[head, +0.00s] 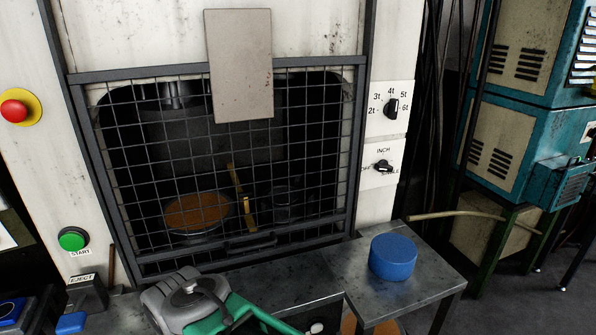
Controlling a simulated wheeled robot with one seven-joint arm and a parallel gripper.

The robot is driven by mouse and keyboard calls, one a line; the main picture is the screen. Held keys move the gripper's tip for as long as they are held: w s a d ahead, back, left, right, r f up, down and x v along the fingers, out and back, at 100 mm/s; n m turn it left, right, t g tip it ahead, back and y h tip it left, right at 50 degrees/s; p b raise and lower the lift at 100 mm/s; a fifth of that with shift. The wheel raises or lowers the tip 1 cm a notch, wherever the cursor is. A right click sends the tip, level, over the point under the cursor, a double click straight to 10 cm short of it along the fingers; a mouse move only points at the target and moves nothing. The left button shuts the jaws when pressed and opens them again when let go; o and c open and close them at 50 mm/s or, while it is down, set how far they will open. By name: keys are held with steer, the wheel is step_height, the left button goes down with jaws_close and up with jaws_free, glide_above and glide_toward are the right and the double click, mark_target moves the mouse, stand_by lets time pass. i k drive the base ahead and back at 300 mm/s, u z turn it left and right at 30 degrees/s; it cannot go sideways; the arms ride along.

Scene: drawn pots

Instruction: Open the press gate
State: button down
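The press gate (150,167) is a dark wire-mesh panel in a grey frame. It is down across the press opening, and its bottom bar lies near the bench. A dark horizontal handle (250,243) sits low on the gate, right of its middle. Behind the mesh I see a round pan with a brown disc (197,212), an upright yellow piece (241,198) and a dim cylinder shape. A blank grey plate (238,65) covers part of the gate's top bar. I see no gripper fingers in the head view.
A blue cylinder (393,257) sits on a metal side table (425,282) at right. Green START button (73,239), red button (14,110) and dials (391,109) flank the gate.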

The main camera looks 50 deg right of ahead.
mark_target(76, 81)
steer(key=z, duration=0.45)
steer(key=k, duration=0.55)
steer(key=u, duration=1.25)
steer(key=i, duration=0.9)
steer(key=z, duration=0.25)
